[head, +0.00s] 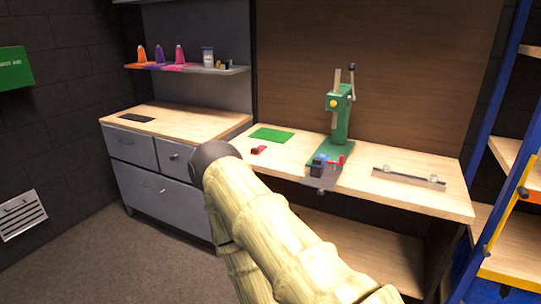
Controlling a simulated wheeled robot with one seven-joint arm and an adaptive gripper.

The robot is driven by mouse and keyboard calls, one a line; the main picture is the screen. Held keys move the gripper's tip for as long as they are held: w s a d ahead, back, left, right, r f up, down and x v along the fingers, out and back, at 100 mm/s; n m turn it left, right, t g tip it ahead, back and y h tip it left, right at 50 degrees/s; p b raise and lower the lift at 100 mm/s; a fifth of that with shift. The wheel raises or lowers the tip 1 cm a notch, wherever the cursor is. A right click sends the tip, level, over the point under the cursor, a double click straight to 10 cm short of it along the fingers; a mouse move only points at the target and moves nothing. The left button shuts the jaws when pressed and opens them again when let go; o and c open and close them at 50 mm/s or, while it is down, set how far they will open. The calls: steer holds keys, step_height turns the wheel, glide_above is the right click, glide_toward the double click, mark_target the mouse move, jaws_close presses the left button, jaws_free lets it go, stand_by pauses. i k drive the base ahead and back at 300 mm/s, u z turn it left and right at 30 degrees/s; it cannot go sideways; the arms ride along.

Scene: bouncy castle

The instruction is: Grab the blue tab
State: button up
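A small blue piece (319,159) sits at the foot of a green lever press (341,122) on the wooden workbench (375,190). It is the only small blue part I can make out there, and I cannot tell its exact shape. A red part (336,162) is just to its right, and a dark grey plate (318,183) lies below it at the bench's front edge. My pale, bamboo-textured arm crosses the lower middle of the head view, in front of the bench. My gripper does not show in this view.
A green mat (271,134) and a small red object (257,150) lie left of the press. A metal bar (409,178) lies right of it. A grey drawer cabinet (155,165) stands left and a blue shelf frame (500,130) right. Open floor is at lower left.

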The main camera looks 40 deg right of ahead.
mark_target(319, 161)
steer(key=u, duration=0.05)
steer(key=i, duration=0.75)
steer(key=z, duration=0.9)
steer(key=i, duration=0.6)
steer(key=z, duration=0.65)
